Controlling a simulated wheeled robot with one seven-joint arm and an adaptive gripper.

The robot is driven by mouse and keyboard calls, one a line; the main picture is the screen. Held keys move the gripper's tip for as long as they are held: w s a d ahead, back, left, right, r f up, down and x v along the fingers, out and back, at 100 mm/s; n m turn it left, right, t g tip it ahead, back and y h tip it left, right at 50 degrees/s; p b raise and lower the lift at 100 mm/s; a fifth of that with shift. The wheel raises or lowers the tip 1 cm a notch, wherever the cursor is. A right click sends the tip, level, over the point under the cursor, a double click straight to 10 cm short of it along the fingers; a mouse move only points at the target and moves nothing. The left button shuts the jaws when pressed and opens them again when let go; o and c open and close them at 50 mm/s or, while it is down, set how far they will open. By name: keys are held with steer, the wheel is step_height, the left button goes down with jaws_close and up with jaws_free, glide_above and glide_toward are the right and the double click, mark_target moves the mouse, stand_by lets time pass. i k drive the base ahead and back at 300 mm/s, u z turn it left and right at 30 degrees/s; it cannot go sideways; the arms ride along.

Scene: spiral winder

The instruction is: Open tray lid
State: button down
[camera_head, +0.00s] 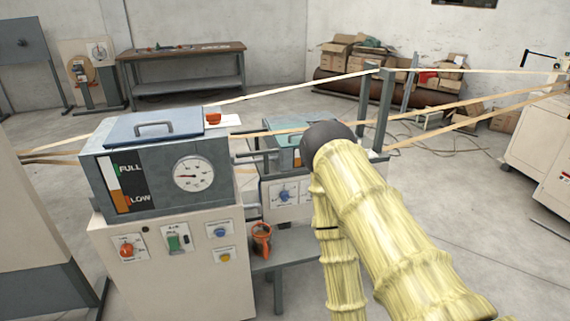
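A blue lid (120,130) with a grey handle (153,129) lies flat and closed on the grey box (217,170) at the left. The box bears a FULL/LOW level strip and a round gauge. Behind it to the right, a smaller unit has a teal-topped tray (288,131), partly hidden by my arm. I cannot tell if that top is a separate lid. My yellow-sleeved arm reaches up from the lower right and ends in a dark rounded joint beside the teal tray. My gripper does not show; it may be hidden behind that joint.
Pale strips run across the scene past a grey post (382,108) behind my arm. A red object (213,118) is behind the blue lid. A workbench (182,68) and cardboard boxes (343,52) stand at the back.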

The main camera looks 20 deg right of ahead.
mark_target(286, 140)
steer(key=z, duration=0.7)
steer(key=i, duration=1.1)
steer(key=u, duration=0.1)
